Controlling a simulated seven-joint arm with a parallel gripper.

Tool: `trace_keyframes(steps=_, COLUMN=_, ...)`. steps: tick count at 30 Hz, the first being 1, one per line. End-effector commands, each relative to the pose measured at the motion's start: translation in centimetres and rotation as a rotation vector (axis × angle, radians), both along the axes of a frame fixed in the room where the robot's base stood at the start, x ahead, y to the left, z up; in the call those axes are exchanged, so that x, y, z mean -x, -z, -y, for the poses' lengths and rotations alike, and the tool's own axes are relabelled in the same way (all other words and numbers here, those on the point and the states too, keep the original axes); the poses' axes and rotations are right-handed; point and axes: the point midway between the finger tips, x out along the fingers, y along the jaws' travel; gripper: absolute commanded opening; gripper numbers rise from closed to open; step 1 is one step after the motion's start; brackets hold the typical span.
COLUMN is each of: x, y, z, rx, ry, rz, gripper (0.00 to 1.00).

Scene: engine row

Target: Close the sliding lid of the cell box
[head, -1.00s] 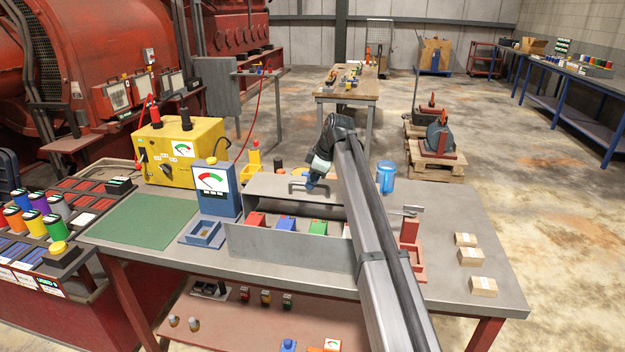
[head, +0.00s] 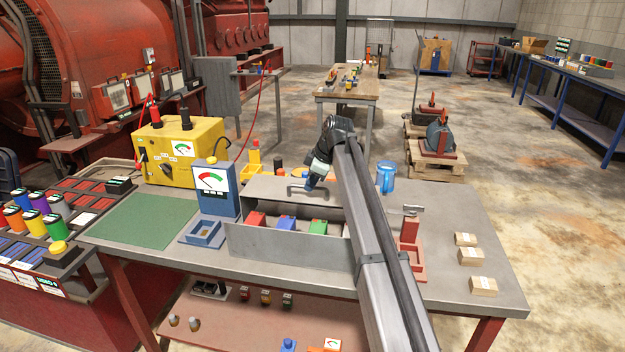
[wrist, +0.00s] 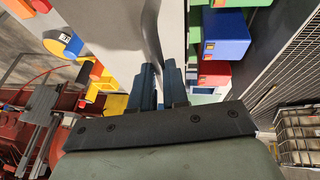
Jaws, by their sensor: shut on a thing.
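The cell box (head: 285,243) is a long grey metal box on the bench. Its grey sliding lid (head: 262,188) lies over the back part, and the front part is open. A red cell (head: 256,220), a blue cell (head: 286,224) and a green cell (head: 318,227) show in the opening. The lid has a dark handle (head: 293,188) on top. My gripper (head: 312,185) is shut on this handle at its right end. In the wrist view my gripper's blue fingers (wrist: 160,85) are close together against the grey lid. The exact grip is partly hidden.
A blue meter (head: 213,186) stands left of the box, with a yellow instrument (head: 180,150) behind it. A red stand (head: 409,232) and a blue clear container (head: 386,177) are to the right. Wooden blocks (head: 470,257) lie near the right edge. My arm hides the box's right end.

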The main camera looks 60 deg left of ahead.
Motion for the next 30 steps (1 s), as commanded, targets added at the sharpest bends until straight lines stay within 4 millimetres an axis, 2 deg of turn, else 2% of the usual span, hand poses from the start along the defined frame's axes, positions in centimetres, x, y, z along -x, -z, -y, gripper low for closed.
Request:
trace_keyframes(steps=12, x=6.8, y=0.1, z=7.0, rx=0.000, ry=-0.003, rz=-0.002, gripper=0.00)
trace_keyframes(steps=16, x=8.8, y=0.1, z=8.8, rx=0.000, ry=-0.002, rz=-0.002, gripper=0.00)
trace_keyframes(steps=21, x=9.9, y=0.0, z=9.9, rx=-0.001, ry=-0.002, rz=-0.002, gripper=0.00)
trace_keyframes(steps=30, x=10.1, y=0.0, z=10.0, rx=0.004, ry=-0.003, rz=-0.006, gripper=0.00)
